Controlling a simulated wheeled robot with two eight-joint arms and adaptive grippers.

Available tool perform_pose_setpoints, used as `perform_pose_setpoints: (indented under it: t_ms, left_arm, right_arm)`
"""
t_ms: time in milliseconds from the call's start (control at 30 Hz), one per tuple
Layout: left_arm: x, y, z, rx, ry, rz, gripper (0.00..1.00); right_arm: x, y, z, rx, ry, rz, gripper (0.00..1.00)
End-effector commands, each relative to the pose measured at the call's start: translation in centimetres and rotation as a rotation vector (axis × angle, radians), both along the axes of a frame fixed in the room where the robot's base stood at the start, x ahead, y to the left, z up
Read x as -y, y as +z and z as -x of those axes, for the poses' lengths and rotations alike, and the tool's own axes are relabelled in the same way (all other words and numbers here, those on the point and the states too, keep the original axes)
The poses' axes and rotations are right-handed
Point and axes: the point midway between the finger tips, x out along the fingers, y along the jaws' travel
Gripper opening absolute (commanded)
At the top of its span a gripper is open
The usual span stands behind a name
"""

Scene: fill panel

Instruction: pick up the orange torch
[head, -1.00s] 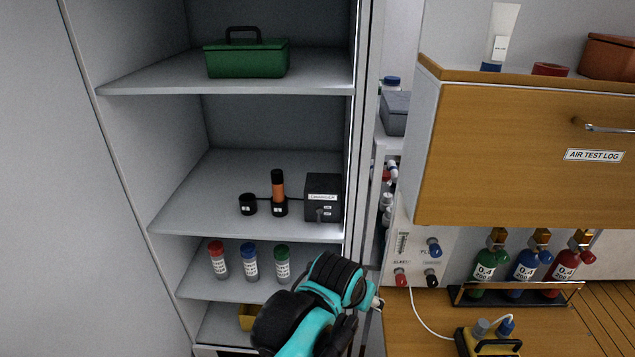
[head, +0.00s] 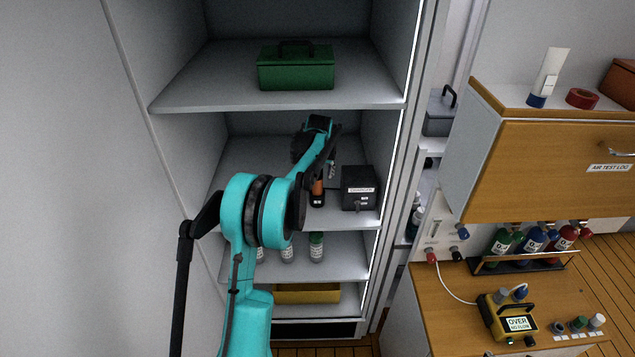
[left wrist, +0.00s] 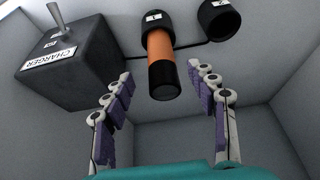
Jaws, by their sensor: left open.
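The orange torch (head: 317,188) stands in a black charger socket on the middle shelf of the cabinet, partly hidden by my arm. In the left wrist view, which looks upside down, its orange body and black end (left wrist: 160,62) show between my finger tips. My left gripper (left wrist: 163,76) is open, with one finger on each side of the torch end and visible gaps. In the head view the left gripper (head: 326,165) is small and partly covered by its own arm. My right gripper is in neither view.
The black charger box (head: 358,188) stands close to the torch's right; it also shows in the left wrist view (left wrist: 75,55). A second, empty socket (left wrist: 217,20) is beside the torch. A green toolbox (head: 295,68) sits on the shelf above. Several capped bottles (head: 316,247) stand below.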

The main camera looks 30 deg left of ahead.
Motion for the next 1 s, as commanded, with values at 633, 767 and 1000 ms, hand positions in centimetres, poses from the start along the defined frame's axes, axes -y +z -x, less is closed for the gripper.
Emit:
perform_pose_setpoints:
  t_ms: [633,767,1000]
  left_arm:
    - [-1.4,-6.8,-2.0,0.000,0.000,0.001,0.58]
    - [-1.4,-6.7,-1.9,0.000,0.000,0.001,0.58]
    - [-1.4,-6.7,-1.9,0.000,0.000,0.001,0.00]
  right_arm:
    - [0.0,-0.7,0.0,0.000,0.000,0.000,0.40]
    - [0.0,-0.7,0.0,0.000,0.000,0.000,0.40]
    - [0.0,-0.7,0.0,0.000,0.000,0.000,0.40]
